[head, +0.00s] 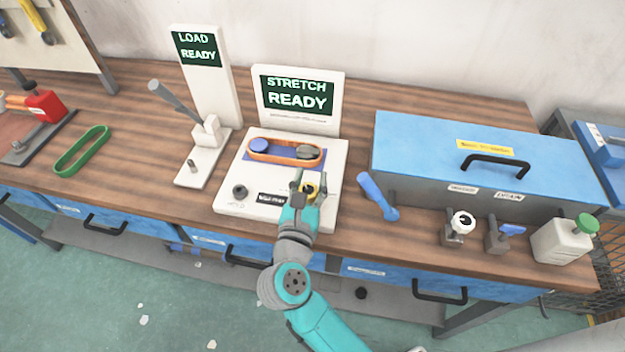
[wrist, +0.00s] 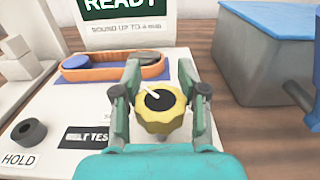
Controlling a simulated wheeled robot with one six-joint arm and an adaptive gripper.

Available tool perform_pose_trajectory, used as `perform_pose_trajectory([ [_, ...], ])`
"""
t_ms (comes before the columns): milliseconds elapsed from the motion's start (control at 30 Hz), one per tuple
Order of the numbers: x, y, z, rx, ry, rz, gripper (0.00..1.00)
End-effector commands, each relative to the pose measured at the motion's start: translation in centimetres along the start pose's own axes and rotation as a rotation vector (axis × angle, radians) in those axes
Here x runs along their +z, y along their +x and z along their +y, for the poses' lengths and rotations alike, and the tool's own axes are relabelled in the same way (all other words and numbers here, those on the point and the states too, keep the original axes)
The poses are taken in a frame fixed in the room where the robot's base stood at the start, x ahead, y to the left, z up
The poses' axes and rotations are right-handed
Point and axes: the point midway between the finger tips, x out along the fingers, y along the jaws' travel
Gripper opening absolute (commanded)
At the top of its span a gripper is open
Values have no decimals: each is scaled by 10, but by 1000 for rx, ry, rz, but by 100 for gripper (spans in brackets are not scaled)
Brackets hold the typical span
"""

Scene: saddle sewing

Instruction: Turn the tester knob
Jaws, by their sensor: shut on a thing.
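The belt tester is a white unit (head: 232,208) on the wooden bench, with an upright screen (head: 298,97) reading "STRETCH READY". Its yellow knob with a black centre and a white pointer (wrist: 158,103) sits at the front right of the tester. The pointer aims to the upper left in the wrist view. My gripper (head: 312,187) reaches over the knob from the front and is shut on it, one finger on each side. An orange belt (head: 272,158) lies around a blue disc (wrist: 76,61) and a grey disc (wrist: 139,57) on a blue plate. A black knob (wrist: 29,132) is at the front left, by a "HOLD" label.
A "LOAD READY" stand (head: 215,100) is left of the tester. A green belt (head: 82,152) lies further left. A blue wrench-like tool (head: 377,196) and a blue-lidded bin (head: 440,150) are close on the right. Small valves and a bottle (head: 563,241) stand at the front right.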

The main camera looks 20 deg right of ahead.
Motion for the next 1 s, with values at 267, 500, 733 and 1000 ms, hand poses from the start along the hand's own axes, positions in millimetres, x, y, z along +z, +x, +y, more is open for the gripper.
perform_pose_trajectory([
  [267,-1,0,3,139,0,3,7],
  [500,-1,-1,4,189,0,3,7],
  [733,-1,-1,5,195,-1,3,6],
  [1000,-1,0,4,194,-1,2,56],
])
